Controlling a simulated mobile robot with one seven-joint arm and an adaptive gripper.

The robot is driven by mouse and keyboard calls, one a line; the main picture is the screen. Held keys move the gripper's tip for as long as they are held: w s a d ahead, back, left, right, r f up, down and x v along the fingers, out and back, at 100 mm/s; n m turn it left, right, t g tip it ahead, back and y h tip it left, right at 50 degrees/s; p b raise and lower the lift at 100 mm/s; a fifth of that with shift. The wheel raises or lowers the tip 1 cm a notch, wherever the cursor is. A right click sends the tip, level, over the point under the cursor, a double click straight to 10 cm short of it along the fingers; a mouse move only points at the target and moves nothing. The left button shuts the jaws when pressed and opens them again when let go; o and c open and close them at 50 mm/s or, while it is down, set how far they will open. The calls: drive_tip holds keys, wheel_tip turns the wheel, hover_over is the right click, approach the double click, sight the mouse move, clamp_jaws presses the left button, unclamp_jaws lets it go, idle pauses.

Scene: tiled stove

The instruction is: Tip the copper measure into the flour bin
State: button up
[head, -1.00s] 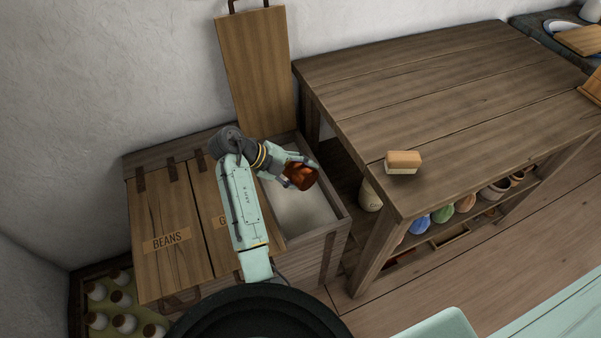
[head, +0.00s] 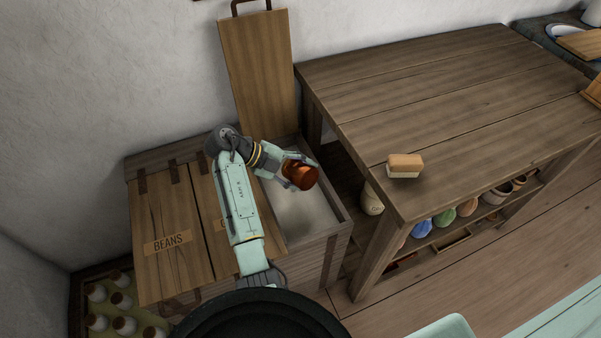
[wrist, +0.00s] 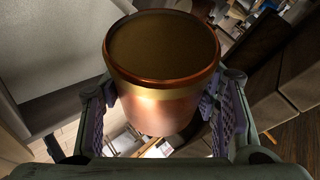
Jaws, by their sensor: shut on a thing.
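The copper measure (head: 302,177) is held over the open flour bin (head: 343,231), whose pale contents (head: 305,212) show below it. In the head view the measure looks tilted and sits above the bin's rim level. My gripper (head: 289,172) is shut on its sides. In the wrist view the measure (wrist: 160,108) fills the middle, with a finger pad on each side. Its round, gold-banded end faces that camera. I cannot tell whether anything is in the measure. No falling flour shows.
The flour bin's lid (head: 256,70) stands upright against the wall. Shut lids, one marked BEANS (head: 170,245), lie to the left. A wooden table (head: 430,100) with a brush-like block (head: 405,166) stands close on the right. Jars fill its shelf.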

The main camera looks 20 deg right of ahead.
drive_tip(key=shift+r, duration=0.1)
drive_tip(key=shift+w+a+r+g+p, duration=0.1)
drive_tip(key=shift+w+g+p, duration=0.1)
drive_tip(key=shift+g+p, duration=0.15)
drive_tip(key=shift+w+r+n+g+h, duration=0.1)
drive_tip(key=shift+w+n+g+h, duration=0.1)
drive_tip(key=shift+n+g+h, duration=0.25)
idle(1.4)
